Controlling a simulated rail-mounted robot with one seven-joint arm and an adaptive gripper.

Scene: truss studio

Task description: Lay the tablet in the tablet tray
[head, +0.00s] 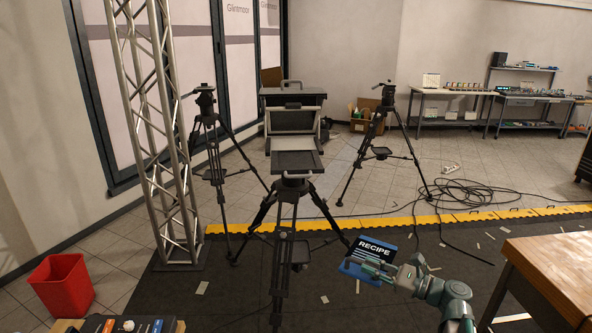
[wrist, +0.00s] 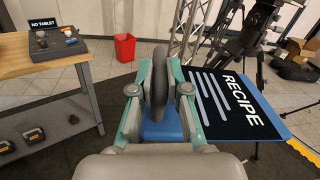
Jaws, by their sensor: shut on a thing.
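The tablet (head: 374,249) is a dark slab in a blue case with the word RECIPE and pale lines on its face. My gripper (head: 380,270) is shut on the blue edge of it and holds it in the air over the dark mat. In the wrist view my gripper (wrist: 158,125) has the blue edge between its fingers, and the tablet (wrist: 235,112) extends to the right. What looks like the tablet tray (head: 297,162) is a flat dark panel at the front of the teleprompter on the middle tripod. It looks empty and is apart from the tablet.
Tripods (head: 388,130) stand on both sides of the teleprompter (head: 292,110). A truss column (head: 160,150) and a red bin (head: 62,286) are at left. A wooden bench (head: 550,270) is at right. A NO TABLET screen (wrist: 43,24) stands on another bench. Cables (head: 480,193) lie behind.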

